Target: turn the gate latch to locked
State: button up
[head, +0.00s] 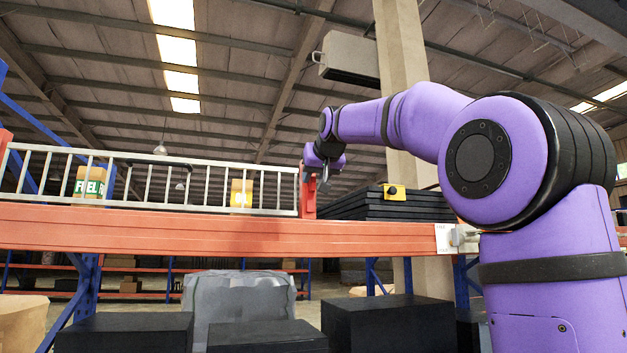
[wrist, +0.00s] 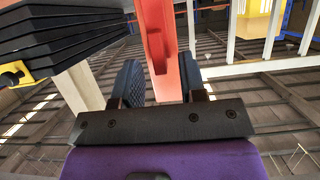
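The white barred gate (head: 150,182) stands along the top of the orange beam, with a red upright post (head: 307,196) at its right end. I cannot make out a separate latch handle; my gripper and wrist cover the post's top. My gripper (head: 325,176) is at the upper part of this post, pointing down. In the wrist view the two dark fingers of my gripper (wrist: 162,88) stand apart. The red post (wrist: 165,45) shows between and beyond them. I cannot tell whether either finger touches it.
The orange beam (head: 200,232) runs across below the gate. A stack of black panels (head: 385,207) with a yellow piece (head: 394,193) lies just right of the post. Cartons (head: 90,182) stand behind the gate. Black boxes (head: 390,323) stand below the beam. A concrete column (head: 403,60) rises behind.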

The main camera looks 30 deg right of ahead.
aim_at(312, 194)
jog(key=shift+x, duration=0.8)
jog(key=shift+c, duration=0.2)
grip_shut()
jog(key=shift+s+d+f+m+t+y, duration=0.2)
jog(key=shift+m+t+y, duration=0.7)
jog(key=shift+m, duration=1.35)
jog(key=shift+w+d+f+m+t+y, duration=0.1)
jog(key=shift+d+f+m+t+y, duration=0.15)
jog(key=shift+m+t+y, duration=1.3)
jog(key=shift+s+d+f+m+t+y, duration=0.15)
jog(key=shift+f+m+y, duration=0.25)
jog(key=shift+m, duration=2.5)
jog(key=shift+w+r, duration=0.1)
